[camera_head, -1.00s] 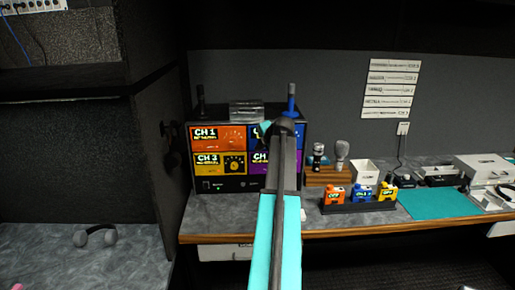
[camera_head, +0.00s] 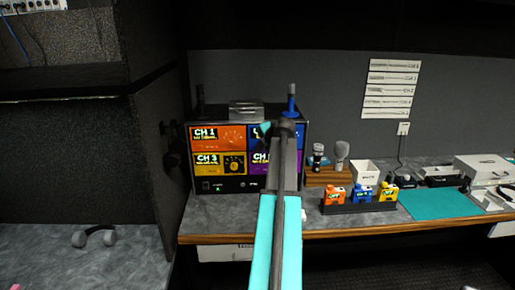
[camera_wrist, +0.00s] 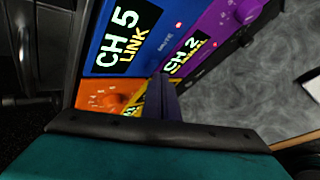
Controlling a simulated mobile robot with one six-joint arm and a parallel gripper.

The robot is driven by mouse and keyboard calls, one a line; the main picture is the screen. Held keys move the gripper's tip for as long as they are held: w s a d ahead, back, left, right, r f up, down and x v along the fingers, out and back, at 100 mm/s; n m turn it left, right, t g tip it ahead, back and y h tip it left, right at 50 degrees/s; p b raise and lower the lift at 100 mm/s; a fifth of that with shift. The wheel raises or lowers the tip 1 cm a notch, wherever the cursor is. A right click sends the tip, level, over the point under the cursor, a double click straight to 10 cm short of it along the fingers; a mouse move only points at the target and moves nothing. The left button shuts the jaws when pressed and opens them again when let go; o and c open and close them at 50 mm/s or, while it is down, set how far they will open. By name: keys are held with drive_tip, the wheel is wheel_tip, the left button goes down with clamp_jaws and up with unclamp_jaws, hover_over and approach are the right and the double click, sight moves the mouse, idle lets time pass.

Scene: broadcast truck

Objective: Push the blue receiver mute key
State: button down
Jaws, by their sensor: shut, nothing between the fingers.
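The receiver rack (camera_head: 222,184) stands on the bench with four coloured panels. The blue receiver (camera_wrist: 110,40) reads CH 5 LINK in the wrist view; it also shows at the upper right of the rack in the head view (camera_head: 255,132), mostly behind my arm. A red light (camera_wrist: 178,23) glows on it, with small white lettering (camera_wrist: 165,43) nearby. I cannot clearly make out the mute key. My gripper (camera_wrist: 163,85) is shut and empty, its dark fingers in front of the panels near where blue, purple and yellow meet. I cannot tell if it touches.
The purple receiver (camera_wrist: 215,32), orange receiver (camera_head: 218,138) and yellow receiver (camera_head: 207,164) adjoin the blue one. A blue antenna (camera_head: 291,100) rises at the rack's right. A holder (camera_head: 345,208) with coloured packs stands right of my arm. A teal mat (camera_head: 438,204) lies farther right.

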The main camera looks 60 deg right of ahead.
drive_tip(key=s+a+b, duration=0.1)
drive_tip(key=a, duration=0.1)
drive_tip(key=s+a, duration=0.2)
drive_tip(key=shift+s+a+b, duration=0.2)
drive_tip(key=shift+a+b, duration=0.15)
drive_tip(key=shift+b, duration=0.05)
idle(0.7)
